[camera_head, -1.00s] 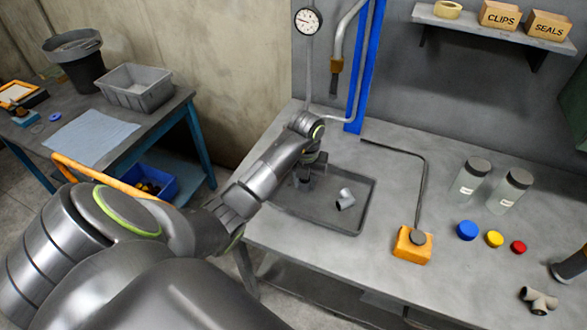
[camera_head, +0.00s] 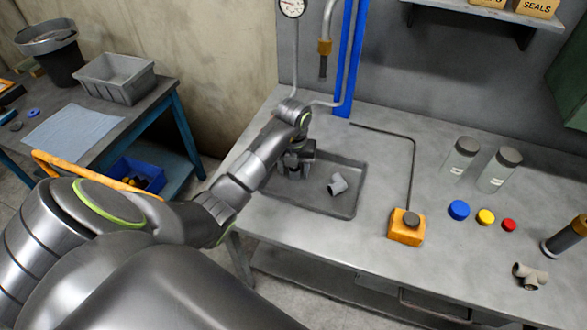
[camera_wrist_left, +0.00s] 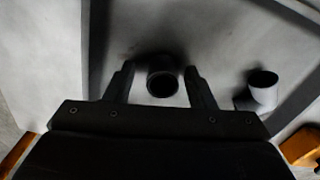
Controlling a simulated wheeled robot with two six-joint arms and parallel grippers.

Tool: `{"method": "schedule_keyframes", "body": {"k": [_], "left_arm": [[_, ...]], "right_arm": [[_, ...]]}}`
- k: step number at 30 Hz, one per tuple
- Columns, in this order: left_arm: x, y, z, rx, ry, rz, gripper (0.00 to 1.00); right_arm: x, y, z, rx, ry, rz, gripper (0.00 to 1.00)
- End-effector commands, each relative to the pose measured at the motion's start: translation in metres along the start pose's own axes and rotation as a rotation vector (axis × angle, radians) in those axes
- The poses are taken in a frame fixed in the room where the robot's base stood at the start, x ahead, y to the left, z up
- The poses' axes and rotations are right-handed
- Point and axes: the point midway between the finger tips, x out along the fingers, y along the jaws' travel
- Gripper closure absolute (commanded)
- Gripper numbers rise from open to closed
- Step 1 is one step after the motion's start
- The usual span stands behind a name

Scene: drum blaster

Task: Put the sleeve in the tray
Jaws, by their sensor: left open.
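The sleeve (camera_wrist_left: 162,78), a short dark grey tube with an open round end, stands between the fingers of my left gripper in the left wrist view. My left gripper (camera_head: 296,168) is open, low over the left part of the tray, with a finger on each side of the sleeve. It also shows in the left wrist view (camera_wrist_left: 162,88). The shallow dark grey tray (camera_head: 309,205) lies on the workbench. In the head view my gripper hides the sleeve. My right gripper is not in view.
A grey elbow fitting (camera_head: 338,184) lies in the tray, right of my left gripper. An orange block (camera_head: 406,232) with a bent rod stands right of the tray. Jars, coloured caps (camera_head: 459,210) and a tee fitting (camera_head: 529,275) are farther right. A blue post (camera_head: 350,60) rises behind.

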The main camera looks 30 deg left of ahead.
Motion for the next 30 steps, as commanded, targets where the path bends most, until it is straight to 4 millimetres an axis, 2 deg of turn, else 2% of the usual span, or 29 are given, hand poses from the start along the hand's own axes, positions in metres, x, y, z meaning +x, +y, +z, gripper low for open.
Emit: {"method": "schedule_keyframes", "body": {"k": [2, 5, 7, 10, 21, 30], "left_arm": [[-0.007, 0.000, 0.000, 0.000, -0.001, 0.000, 0.50], [-0.019, 0.000, 0.002, 0.001, -0.005, -0.001, 0.50], [-0.036, 0.000, 0.002, 0.002, -0.007, -0.001, 0.50], [-0.063, 0.000, 0.001, 0.001, -0.004, -0.001, 0.50], [-0.106, 0.000, 0.000, 0.000, 0.000, -0.001, 0.50], [-0.123, 0.000, 0.000, 0.000, 0.000, -0.001, 0.50]], "right_arm": [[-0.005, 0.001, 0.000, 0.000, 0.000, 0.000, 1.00], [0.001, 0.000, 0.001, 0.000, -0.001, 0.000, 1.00], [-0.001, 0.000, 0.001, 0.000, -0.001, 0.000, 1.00], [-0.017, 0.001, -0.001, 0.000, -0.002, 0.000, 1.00], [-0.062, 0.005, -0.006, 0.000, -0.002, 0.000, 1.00], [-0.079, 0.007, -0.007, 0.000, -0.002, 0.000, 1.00]]}}
